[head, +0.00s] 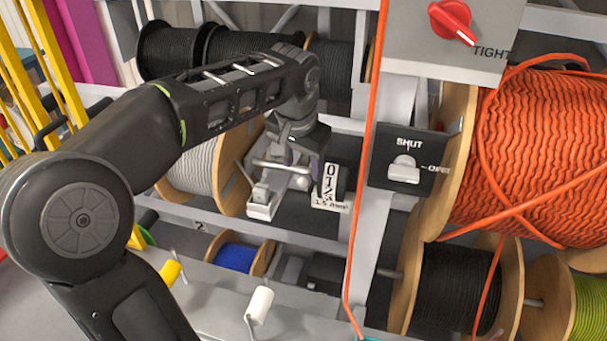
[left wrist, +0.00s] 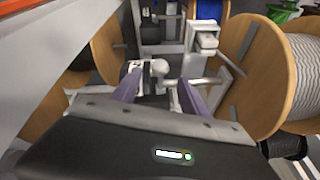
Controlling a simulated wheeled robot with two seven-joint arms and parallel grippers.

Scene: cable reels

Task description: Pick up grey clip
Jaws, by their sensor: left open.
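A grey metal piece that looks like the clip (head: 262,204) sits at the wire counter, below and left of my left gripper (head: 302,160) in the head view. In the left wrist view, it seems to be the pale grey block (left wrist: 204,42) with a bar, beyond the right finger. My left gripper (left wrist: 158,82) is open there, its two purple fingers spread. A round pale knob (left wrist: 159,67) shows between the fingertips; I cannot tell whether they touch it. My wrist housing hides the near part. The right gripper is not in view.
A counter (head: 331,187) with digits stands right of the clip. A white cable reel (head: 193,166) is close on the left. A grey upright post, an orange cable (head: 362,190) and a shut/open switch box (head: 404,168) stand to the right. A large orange reel (head: 530,150) is farther right.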

